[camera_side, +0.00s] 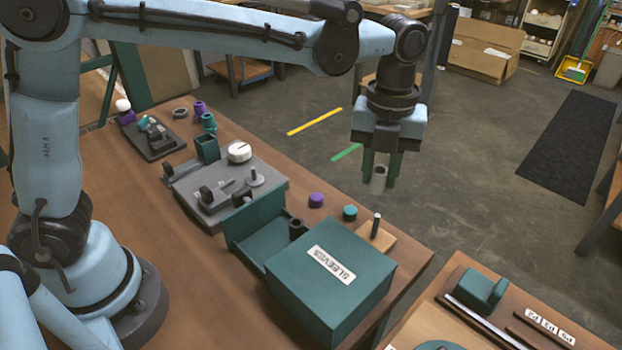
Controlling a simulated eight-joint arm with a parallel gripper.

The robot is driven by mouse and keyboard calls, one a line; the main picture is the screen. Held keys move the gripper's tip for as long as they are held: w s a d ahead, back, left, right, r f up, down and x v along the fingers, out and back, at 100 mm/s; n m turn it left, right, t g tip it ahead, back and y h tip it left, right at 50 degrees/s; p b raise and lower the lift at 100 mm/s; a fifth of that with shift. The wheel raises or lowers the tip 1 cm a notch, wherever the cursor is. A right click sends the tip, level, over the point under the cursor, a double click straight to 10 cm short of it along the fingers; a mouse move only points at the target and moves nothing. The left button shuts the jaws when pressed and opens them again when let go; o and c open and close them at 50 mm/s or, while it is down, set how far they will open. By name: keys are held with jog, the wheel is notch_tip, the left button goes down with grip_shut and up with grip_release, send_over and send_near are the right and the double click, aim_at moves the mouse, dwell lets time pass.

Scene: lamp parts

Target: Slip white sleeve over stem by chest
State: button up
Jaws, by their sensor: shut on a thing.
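My gripper (380,172) points down with its green fingers shut on the white sleeve (378,181), a short hollow tube that looks pale grey here. The sleeve is roughly upright, and the fingers hide its sides. The stem (376,226) is a thin grey upright peg on a small wooden block (377,238). The block stands at the far edge of the table, just behind the chest. In the picture the sleeve appears above the stem and apart from it; the depth between them is hard to tell. The teal chest (352,302), labelled SLEEVES, is at the table's front right.
An open teal tray (250,238) with a dark ring piece (296,228) adjoins the chest. Purple (316,200) and teal (350,213) caps lie left of the stem. A grey fixture (228,188) with another short peg (254,177) stands farther left.

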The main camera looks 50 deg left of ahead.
aim_at(382, 193)
jog(key=shift+w+d+f, duration=0.15)
jog(key=shift+w+d, duration=0.15)
jog(key=shift+w, duration=0.1)
jog(key=shift+f, duration=2.4)
jog(key=shift+f, duration=0.1)
jog(key=shift+f, duration=1.95)
jog(key=shift+f, duration=1.4)
grip_shut()
dwell(0.8)
jog(key=o, duration=1.1)
grip_release()
jog(key=shift+c, duration=0.2)
